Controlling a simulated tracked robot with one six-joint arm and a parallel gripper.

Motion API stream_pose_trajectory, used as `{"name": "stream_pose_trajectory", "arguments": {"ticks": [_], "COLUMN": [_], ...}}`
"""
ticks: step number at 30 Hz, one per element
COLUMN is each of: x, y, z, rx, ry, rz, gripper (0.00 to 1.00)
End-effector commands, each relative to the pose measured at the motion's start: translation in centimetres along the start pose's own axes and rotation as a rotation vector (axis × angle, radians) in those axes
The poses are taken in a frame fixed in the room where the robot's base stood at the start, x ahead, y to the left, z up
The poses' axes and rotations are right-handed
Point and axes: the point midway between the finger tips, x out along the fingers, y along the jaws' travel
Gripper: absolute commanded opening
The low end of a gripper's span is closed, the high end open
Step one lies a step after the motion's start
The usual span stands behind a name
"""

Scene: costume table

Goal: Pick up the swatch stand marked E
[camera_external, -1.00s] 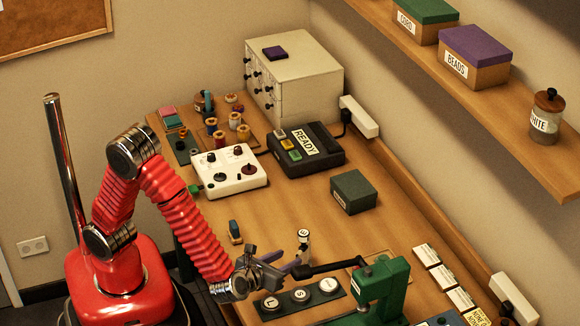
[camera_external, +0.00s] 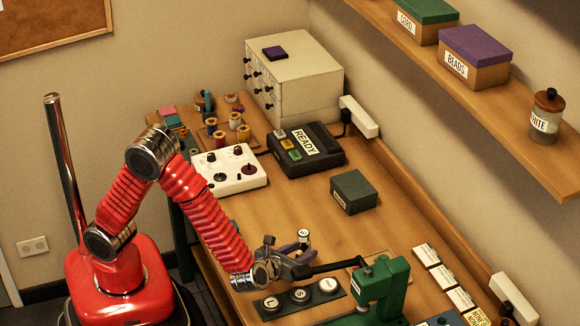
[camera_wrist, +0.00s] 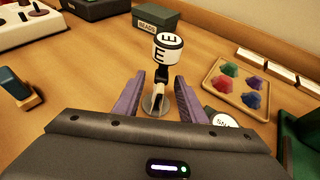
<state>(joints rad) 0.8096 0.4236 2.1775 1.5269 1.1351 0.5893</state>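The swatch stand marked E (camera_wrist: 168,46) stands upright on the table, with a white lettered head on a thin stem and a round base. Its head also shows in the external view (camera_external: 303,235). My gripper (camera_wrist: 159,76) is open, with one purple finger on each side of the stem. I see a gap between the stem and each finger in the wrist view. In the external view my gripper (camera_external: 290,250) is low over the table, and the arm and fingers hide the lower part of the stand.
A green sewing-machine-like device (camera_external: 382,285) and a strip with round lettered buttons (camera_external: 300,296) are close to my gripper. A wooden tray of coloured pieces (camera_wrist: 213,92) lies to the right. A dark green box (camera_external: 354,192) stands behind. The table between is clear.

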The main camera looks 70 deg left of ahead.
Motion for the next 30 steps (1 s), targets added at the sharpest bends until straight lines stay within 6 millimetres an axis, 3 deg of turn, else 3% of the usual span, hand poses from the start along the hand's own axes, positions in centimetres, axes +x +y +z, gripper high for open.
{"name": "stream_pose_trajectory", "arguments": {"ticks": [11, 22, 30], "x": [0.3, 4.6, 5.2], "y": [0.0, 0.0, -0.1], "z": [-0.1, -0.2, -0.2], "rx": [0.000, 0.001, 0.000], "ry": [0.001, 0.001, 0.000], "rz": [0.001, 0.002, 0.000], "gripper": [0.38, 0.38, 0.38]}}
